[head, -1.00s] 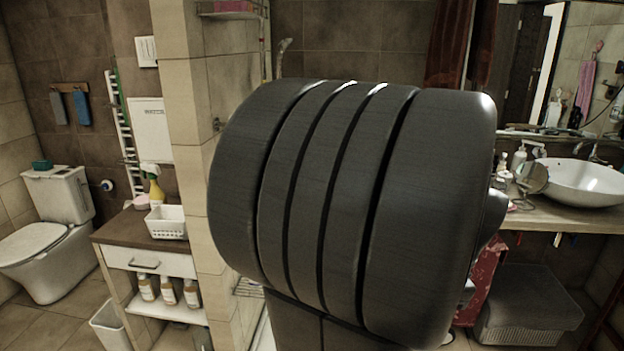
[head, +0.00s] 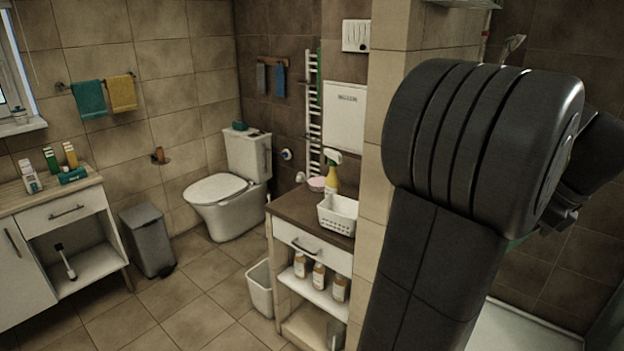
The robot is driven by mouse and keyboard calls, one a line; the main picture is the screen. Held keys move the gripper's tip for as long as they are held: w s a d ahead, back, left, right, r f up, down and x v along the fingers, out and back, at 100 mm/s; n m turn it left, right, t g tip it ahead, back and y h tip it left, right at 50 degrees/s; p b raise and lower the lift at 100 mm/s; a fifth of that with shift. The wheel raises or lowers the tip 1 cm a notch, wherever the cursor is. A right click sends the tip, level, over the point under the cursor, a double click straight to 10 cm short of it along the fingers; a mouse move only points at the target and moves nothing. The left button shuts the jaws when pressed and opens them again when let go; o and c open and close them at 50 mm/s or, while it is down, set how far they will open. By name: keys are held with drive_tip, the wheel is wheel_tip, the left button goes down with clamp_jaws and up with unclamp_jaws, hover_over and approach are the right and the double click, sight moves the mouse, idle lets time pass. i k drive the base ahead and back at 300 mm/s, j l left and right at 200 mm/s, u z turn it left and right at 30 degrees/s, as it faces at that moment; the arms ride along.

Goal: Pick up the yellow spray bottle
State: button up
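The yellow spray bottle (head: 331,179) has a white and green spray head. It stands upright on the brown top of a small cabinet (head: 290,207), near the back. A white basket (head: 338,215) stands in front of it and hides its lower part. A pink round item (head: 316,184) is beside it on the left. My arm fills the right side of the head view, to the right of the cabinet and apart from the bottle. My gripper's fingers are not visible.
Several amber bottles (head: 319,275) stand on the cabinet's shelf. A white bin (head: 260,288) is on the floor at its left. A toilet (head: 224,207), a grey bin (head: 147,241) and a left counter (head: 52,192) stand further left. The middle floor is clear. A tiled wall edge (head: 377,150) rises right of the cabinet.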

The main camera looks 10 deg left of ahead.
sight(333, 185)
drive_tip(key=i+j+u, duration=0.25)
drive_tip(key=u, duration=0.25)
drive_tip(key=i+j+u, duration=0.2)
drive_tip(key=u, duration=0.25)
drive_tip(key=i+u, duration=0.5)
drive_tip(key=i+z, duration=0.2)
drive_tip(key=i, duration=0.2)
drive_tip(key=i+j+z, duration=0.2)
drive_tip(key=i, duration=0.15)
drive_tip(key=i+l+z, duration=0.15)
drive_tip(key=z, duration=0.2)
drive_tip(key=i+z, duration=0.6)
drive_tip(key=z, duration=0.15)
